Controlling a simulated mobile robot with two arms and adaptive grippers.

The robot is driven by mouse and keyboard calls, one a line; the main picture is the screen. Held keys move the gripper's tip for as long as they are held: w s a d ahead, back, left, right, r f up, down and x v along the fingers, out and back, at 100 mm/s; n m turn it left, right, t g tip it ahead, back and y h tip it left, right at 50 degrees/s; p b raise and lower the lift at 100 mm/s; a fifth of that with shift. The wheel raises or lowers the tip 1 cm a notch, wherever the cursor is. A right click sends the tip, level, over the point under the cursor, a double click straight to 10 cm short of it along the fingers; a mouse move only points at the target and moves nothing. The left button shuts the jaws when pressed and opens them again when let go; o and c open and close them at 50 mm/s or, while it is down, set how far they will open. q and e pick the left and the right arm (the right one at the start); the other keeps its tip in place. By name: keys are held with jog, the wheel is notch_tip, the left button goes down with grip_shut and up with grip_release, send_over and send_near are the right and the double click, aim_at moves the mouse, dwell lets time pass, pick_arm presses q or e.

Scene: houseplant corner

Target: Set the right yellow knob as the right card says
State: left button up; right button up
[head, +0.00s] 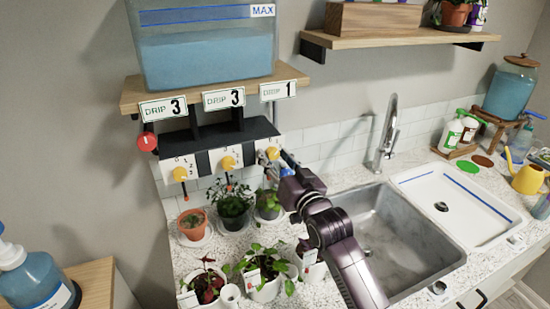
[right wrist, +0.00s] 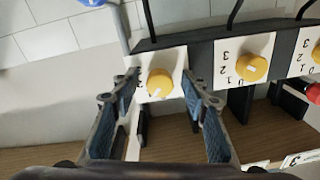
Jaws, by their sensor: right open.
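The right yellow knob (head: 273,153) sits on its white dial plate, below the right card (head: 278,90), which reads DRIP 1. In the right wrist view, upside down, the right knob (right wrist: 160,83) shows with a pale pointer mark; its dial numbers are mostly hidden, so I cannot tell its setting. My right gripper (right wrist: 163,88) is open, its two fingers on either side of the knob with gaps, not visibly touching it. In the head view my right gripper (head: 284,163) comes to the knob from the right. My left gripper is not in view.
The middle knob (head: 228,162) and left knob (head: 180,174) are on the same black panel, under cards reading DRIP 3. A red round knob (head: 147,141) is at the panel's left end. Potted plants (head: 232,205) stand below; a sink (head: 385,230) is at right.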

jog(key=shift+s+d, duration=0.15)
jog(key=v, duration=1.1)
jog(key=shift+s, duration=0.35)
